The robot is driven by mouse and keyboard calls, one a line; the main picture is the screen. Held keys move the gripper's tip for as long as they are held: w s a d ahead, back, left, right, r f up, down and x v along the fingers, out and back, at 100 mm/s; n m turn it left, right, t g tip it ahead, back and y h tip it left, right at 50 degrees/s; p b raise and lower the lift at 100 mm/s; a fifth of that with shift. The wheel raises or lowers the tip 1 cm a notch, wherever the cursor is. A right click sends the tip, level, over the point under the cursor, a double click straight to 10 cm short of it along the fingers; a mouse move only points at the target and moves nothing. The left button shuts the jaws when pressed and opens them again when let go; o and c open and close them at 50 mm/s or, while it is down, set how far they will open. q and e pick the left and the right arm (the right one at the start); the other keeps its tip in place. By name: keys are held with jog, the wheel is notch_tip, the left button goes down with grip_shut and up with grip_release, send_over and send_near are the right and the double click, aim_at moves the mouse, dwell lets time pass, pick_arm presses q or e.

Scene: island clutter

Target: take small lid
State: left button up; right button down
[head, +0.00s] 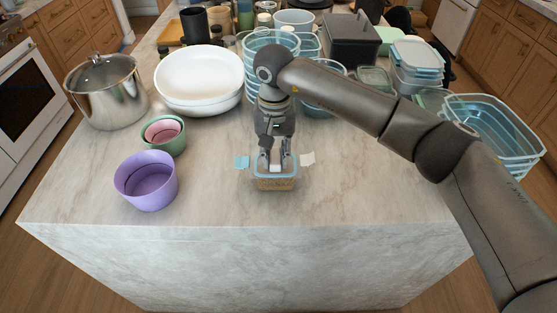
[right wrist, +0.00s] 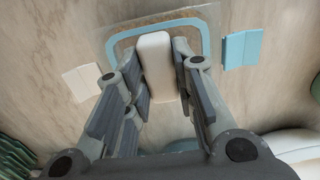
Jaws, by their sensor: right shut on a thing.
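The small lid (head: 258,166) is clear with a blue band. It sits at the front middle of the island, at the top of a small tan-looking container (head: 275,184). A blue flap (head: 242,162) sticks out on its left and a white flap (head: 307,159) on its right. My right gripper (head: 275,164) points down from above and is shut on a white raised block on the lid. In the right wrist view, this white block (right wrist: 155,62) is between the fingers, with the blue band (right wrist: 122,42) around it. Whether the lid touches the container is unclear. My left gripper is not in view.
A purple bowl (head: 146,184), nested green and pink cups (head: 164,134), white dishes (head: 199,82) and a steel pot (head: 105,92) stand to the left. Clear containers (head: 493,130) and a dark box (head: 350,42) stand right and behind. The front counter is mostly clear.

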aim_at(276, 156)
jog(key=shift+r+p, duration=0.45)
jog(key=shift+r, duration=1.4)
jog(key=shift+d, duration=0.1)
